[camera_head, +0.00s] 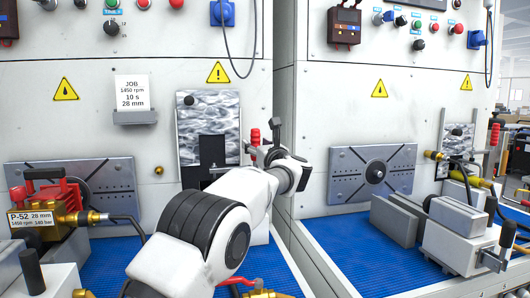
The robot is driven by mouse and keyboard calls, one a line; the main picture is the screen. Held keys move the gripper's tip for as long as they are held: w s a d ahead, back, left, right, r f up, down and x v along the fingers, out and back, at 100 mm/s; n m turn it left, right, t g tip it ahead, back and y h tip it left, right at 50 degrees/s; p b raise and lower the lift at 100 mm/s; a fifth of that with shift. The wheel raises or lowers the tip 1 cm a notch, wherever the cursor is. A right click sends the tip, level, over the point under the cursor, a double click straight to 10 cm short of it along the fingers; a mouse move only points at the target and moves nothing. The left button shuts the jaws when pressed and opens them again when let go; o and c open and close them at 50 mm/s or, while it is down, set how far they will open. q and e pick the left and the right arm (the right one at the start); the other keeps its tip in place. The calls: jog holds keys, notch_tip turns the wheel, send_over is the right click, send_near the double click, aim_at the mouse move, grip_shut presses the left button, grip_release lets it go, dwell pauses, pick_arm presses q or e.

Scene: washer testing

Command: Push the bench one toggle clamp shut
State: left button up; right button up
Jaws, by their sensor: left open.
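A toggle clamp with an upright red handle (255,137) shows on the left bench, just right of the grey window panel. Its base and arm are largely hidden behind my left gripper, so I cannot tell how it stands. My left gripper (267,152) is open, at the end of the white arm that crosses the middle of the view. Its dark fingers are right beside the red handle; I cannot tell whether they touch it. My right gripper is not in view.
A brass pump with red parts (62,214) stands at left on the blue mat (117,260). The job card holder (135,117) is on the wall. A gap separates the right bench, which holds a white block (455,240) and grey blocks (394,220). A red lever (240,281) lies low in front.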

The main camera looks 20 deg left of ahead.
pick_arm(q)
jog(key=v, duration=1)
jog(key=shift+s, duration=0.2)
jog(key=shift+d, duration=0.1)
